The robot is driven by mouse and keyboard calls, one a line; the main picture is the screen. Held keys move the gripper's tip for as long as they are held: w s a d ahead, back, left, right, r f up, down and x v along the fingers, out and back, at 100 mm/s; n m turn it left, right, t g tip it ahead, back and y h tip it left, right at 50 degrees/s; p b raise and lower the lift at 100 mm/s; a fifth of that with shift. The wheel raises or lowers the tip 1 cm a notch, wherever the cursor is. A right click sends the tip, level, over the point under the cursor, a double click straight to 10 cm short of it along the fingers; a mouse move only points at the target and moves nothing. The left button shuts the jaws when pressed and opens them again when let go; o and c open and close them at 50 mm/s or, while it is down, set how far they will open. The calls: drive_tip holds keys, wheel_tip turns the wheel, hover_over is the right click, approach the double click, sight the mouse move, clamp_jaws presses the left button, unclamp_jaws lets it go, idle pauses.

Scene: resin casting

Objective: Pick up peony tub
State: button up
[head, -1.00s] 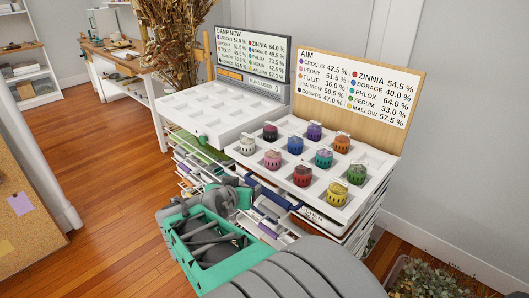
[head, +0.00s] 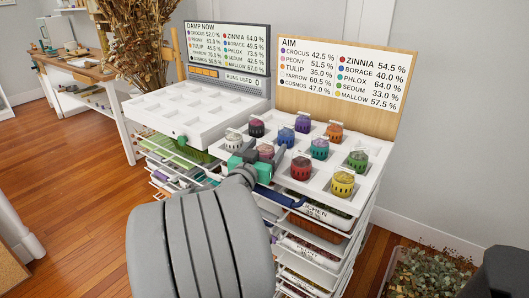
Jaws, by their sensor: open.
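The peony tub (head: 266,151) is the pink one, matching the pink dot beside PEONY on the aim board. It sits in the white compartment tray (head: 322,178), partly hidden by my gripper. My gripper (head: 257,157) is open and reaches in over the tray's front left part, with its teal and grey fingers close around or beside the pink tub. I cannot tell whether they touch it. My arm hides part of the tray's front.
A white tub (head: 233,140), a black tub (head: 256,127), a blue tub (head: 286,136) and a red tub (head: 301,166) stand close around the pink one. An empty compartment tray (head: 185,112) lies to the left, below the damp-now board (head: 228,50). Drawers (head: 310,250) are below.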

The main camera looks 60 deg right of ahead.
drive_tip(key=shift+d, duration=0.9)
drive_tip(key=c, duration=1.5)
